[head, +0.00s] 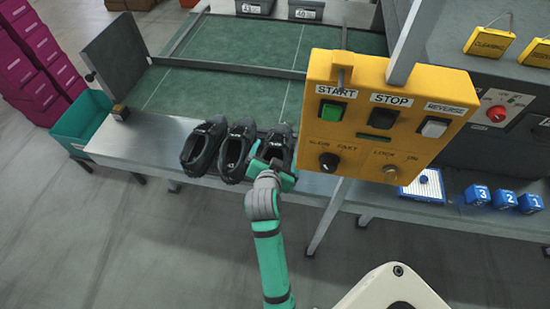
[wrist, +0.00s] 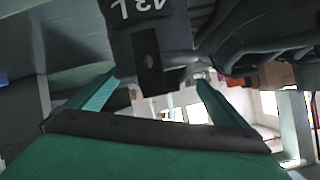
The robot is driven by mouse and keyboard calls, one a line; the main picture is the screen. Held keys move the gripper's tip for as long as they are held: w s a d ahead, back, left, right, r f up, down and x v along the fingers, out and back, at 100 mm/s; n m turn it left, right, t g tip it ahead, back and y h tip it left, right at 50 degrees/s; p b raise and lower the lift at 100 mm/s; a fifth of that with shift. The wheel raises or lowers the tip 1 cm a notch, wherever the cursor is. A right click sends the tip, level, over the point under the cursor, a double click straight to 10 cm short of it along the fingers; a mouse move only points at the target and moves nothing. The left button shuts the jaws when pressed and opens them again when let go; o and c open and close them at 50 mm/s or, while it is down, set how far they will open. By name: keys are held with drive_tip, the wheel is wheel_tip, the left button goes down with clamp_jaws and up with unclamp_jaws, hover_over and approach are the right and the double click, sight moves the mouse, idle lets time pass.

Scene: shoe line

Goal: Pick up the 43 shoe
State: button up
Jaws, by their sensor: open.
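Three black shoes stand side by side on the metal ledge in the head view: a left one (head: 203,148), a middle one (head: 236,152) and a right one (head: 281,139). My gripper (head: 272,167) is at the near end of the right shoe and hides part of it. In the wrist view, a dark shoe (wrist: 150,35) carries an upside-down label that appears to read 43 L, its first digit partly cut off. My open gripper (wrist: 157,82) has one teal finger on each side below that label. Contact with the shoe cannot be told.
A yellow control box (head: 385,115) with START and STOP buttons stands right of the shoes. A green belt (head: 220,95) lies behind the ledge (head: 135,150). A teal bin (head: 80,130) is at the left. Blue numbered cubes (head: 503,198) sit on the right. Another dark shoe (wrist: 260,35) is close in the wrist view.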

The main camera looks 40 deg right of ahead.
sight(276, 153)
drive_tip(key=shift+x, duration=2.2)
drive_tip(key=shift+s+d, duration=0.15)
drive_tip(key=c, duration=1.9)
